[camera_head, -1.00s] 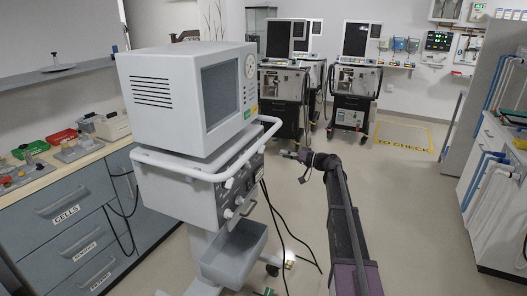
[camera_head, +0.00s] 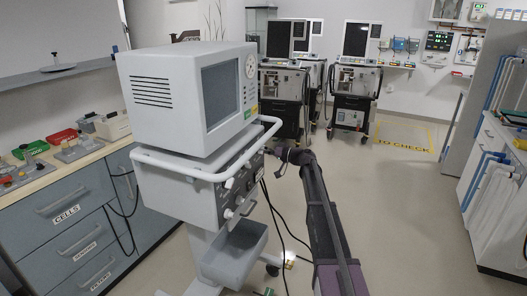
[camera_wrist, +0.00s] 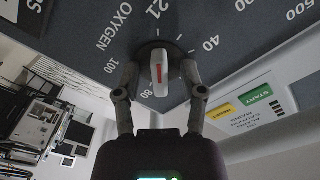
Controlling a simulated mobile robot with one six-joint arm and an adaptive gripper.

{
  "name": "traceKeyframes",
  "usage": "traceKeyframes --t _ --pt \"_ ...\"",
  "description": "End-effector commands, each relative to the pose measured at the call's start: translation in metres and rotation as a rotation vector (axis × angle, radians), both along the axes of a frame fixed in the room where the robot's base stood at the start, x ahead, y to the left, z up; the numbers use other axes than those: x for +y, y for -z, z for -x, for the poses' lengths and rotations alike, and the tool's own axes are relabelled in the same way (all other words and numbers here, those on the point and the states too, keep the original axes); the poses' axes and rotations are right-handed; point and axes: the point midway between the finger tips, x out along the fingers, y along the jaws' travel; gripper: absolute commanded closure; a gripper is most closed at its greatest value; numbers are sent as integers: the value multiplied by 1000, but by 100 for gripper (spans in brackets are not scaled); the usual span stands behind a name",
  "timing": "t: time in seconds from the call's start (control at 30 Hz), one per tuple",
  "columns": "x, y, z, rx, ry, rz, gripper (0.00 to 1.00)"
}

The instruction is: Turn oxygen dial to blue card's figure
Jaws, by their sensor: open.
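The oxygen dial (camera_wrist: 160,60) is a dark round knob with a pale raised grip bar and a red line, on a grey panel in the wrist view. The word OXYGEN and the figures 21, 40, 80 and 100 stand around it. The red line lies roughly along the direction of the 21. My gripper (camera_wrist: 159,76) is open, with one finger on each side of the grip bar; contact is not clear. In the head view my gripper (camera_head: 271,152) is at the front panel of the near ventilator (camera_head: 200,170). I cannot make out a blue card.
A white rail (camera_head: 205,176) runs around the ventilator above the panel. Black cables (camera_head: 283,225) hang beside my arm. A drawer bench (camera_head: 70,215) stands at the left; more ventilators (camera_head: 354,80) stand behind.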

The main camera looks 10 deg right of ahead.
Motion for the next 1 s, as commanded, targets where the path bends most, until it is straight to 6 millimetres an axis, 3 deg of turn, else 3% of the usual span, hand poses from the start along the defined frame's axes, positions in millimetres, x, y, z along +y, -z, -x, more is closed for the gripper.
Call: traceKeyframes --t 0.13,0.17,0.3,0.33,1.0 --pt "0 0 0 0 0 0 47" --pt "0 0 0 0 0 0 53" --pt "0 0 0 0 0 0 95" --pt "0 0 0 0 0 0 100" --pt "0 0 0 90 0 -59 100"
